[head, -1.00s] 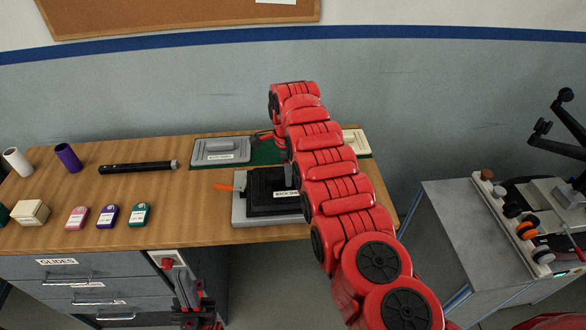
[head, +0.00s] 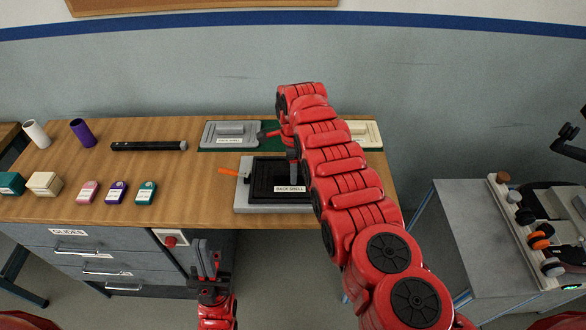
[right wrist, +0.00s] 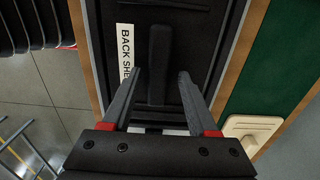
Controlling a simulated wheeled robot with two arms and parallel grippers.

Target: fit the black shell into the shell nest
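The black shell (head: 265,178), labelled BACK SHELL, lies on the grey shell nest (head: 243,205) near the desk's front edge. Whether it is fully seated cannot be told. My right gripper (head: 293,168) is over the shell, partly hidden by my right arm. In the right wrist view, the gripper (right wrist: 160,85) is open, its fingers apart on either side of the shell's raised black handle (right wrist: 160,60). My left gripper (head: 208,258) is low in front of the desk, away from the shell, and looks open and empty.
An orange lever (head: 229,171) sticks out at the nest's left. A grey shell (head: 229,133) and a cream shell (head: 365,134) lie on the green mat (head: 262,145) behind. A grey cart (head: 455,225) stands right.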

